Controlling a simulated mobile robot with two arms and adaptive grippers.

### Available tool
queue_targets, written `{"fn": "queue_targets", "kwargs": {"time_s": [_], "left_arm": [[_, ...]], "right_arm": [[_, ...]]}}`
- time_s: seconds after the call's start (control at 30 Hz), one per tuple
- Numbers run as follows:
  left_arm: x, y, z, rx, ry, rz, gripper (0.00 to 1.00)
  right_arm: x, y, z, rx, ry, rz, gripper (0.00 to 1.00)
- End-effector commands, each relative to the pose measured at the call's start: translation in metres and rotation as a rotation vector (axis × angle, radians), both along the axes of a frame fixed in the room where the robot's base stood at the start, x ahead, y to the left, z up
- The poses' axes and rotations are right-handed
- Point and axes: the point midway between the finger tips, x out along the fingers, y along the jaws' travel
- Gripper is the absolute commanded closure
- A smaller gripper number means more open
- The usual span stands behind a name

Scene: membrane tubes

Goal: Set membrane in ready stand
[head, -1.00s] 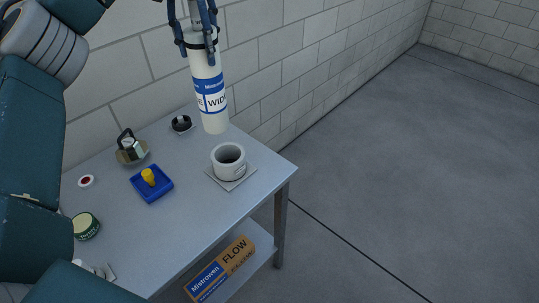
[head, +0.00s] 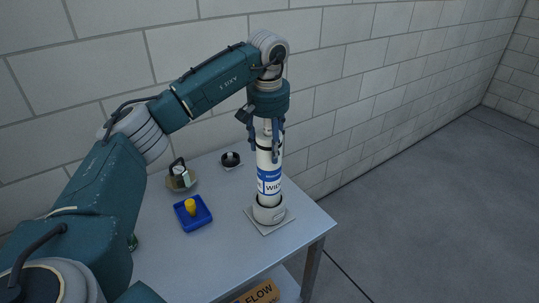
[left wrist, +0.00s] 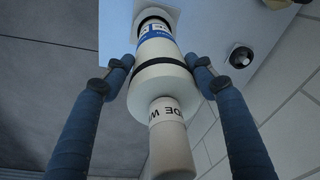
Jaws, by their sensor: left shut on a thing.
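The membrane is a white tube (head: 268,172) with a blue and white label and a black band. It stands upright at the stand, a light grey round cup (head: 268,214) on a square plate near the table's right corner. Its lower end appears to be inside the cup's mouth; the depth is hidden. My left gripper (head: 267,150) is shut on the tube's upper part, one finger on each side. The left wrist view shows the fingers beside the tube (left wrist: 158,80), with the dark cup opening (left wrist: 152,20) at its far end. My right gripper is not in view.
A blue tray (head: 205,222) with a yellow piece (head: 190,206), a round brown base with a metal piece (head: 181,180) and a black round item (head: 231,159) stand left of the stand. A block wall (head: 370,100) rises behind the table. A box (head: 258,295) shows low down.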

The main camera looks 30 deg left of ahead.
Motion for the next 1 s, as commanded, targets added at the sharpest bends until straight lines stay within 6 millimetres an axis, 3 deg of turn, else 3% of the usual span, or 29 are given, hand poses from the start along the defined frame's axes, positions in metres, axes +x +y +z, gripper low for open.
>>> {"fn": "queue_targets", "kwargs": {"time_s": [0.17,0.43,0.8,0.83,0.9,1.0], "left_arm": [[0.000,0.000,-0.009,-0.001,-0.003,0.000,1.00],[0.000,0.000,-0.041,0.000,-0.001,-0.001,1.00],[0.001,0.000,-0.048,-0.001,-0.004,0.000,1.00],[0.000,0.000,-0.049,0.000,0.000,0.000,0.40],[0.000,0.000,-0.048,0.000,0.000,0.000,0.26],[0.000,0.000,-0.048,0.000,0.000,0.000,0.25]], "right_arm": [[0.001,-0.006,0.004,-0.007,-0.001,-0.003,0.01],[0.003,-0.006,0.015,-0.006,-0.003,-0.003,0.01],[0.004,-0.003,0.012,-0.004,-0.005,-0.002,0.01],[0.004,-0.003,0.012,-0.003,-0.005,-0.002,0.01],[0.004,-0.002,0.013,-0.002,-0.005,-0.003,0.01],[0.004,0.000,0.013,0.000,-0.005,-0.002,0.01]]}}
